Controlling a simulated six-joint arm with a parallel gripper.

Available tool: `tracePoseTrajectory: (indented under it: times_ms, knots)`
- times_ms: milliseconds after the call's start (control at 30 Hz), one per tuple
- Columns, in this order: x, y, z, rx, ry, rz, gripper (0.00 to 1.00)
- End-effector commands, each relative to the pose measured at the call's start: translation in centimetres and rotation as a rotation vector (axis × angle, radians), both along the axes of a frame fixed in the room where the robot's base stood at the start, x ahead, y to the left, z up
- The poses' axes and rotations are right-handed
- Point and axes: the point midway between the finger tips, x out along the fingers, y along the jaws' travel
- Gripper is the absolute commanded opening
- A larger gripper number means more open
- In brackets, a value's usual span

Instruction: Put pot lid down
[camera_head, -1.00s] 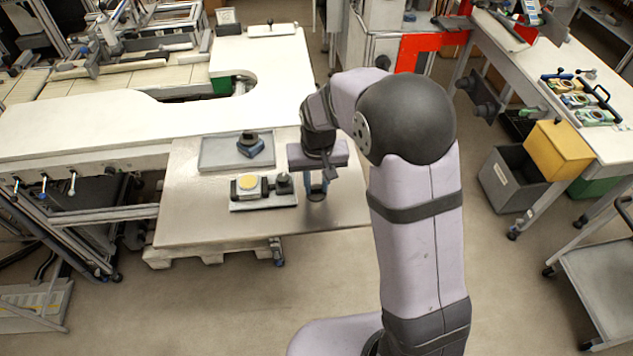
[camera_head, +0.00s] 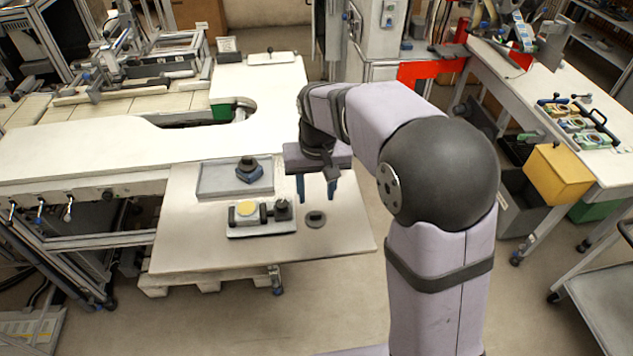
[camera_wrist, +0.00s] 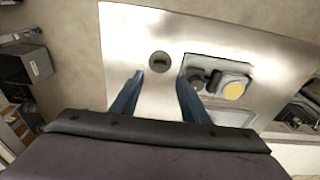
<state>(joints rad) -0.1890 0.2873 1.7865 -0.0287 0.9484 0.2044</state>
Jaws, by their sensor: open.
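The pot lid, a small dark round disc (camera_head: 315,219), lies flat on the pale table at the right of the grey fixture plate. It also shows in the wrist view (camera_wrist: 159,62), apart from the fingertips. My gripper (camera_head: 317,201) is above the table, close to the lid in the picture, with its two blue fingers apart and nothing between them. The gripper also shows in the wrist view (camera_wrist: 159,76), its blue fingers spread.
The fixture plate (camera_head: 262,232) holds a part with a yellow round top (camera_head: 246,208) and a dark knob (camera_head: 283,210). A grey tray (camera_head: 215,180) behind it holds a dark blue piece (camera_head: 249,171). The table's front right is clear.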

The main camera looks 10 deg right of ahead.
Motion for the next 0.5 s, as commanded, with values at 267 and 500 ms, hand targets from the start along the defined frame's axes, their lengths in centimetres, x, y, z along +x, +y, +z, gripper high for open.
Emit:
tracePoseTrajectory:
  times_ms: [267,500]
  knots:
    - [-0.4,0.0,3.5,0.001,-0.002,0.0,0.41]
    - [-0.6,0.0,4.2,0.0,0.001,0.0,0.41]
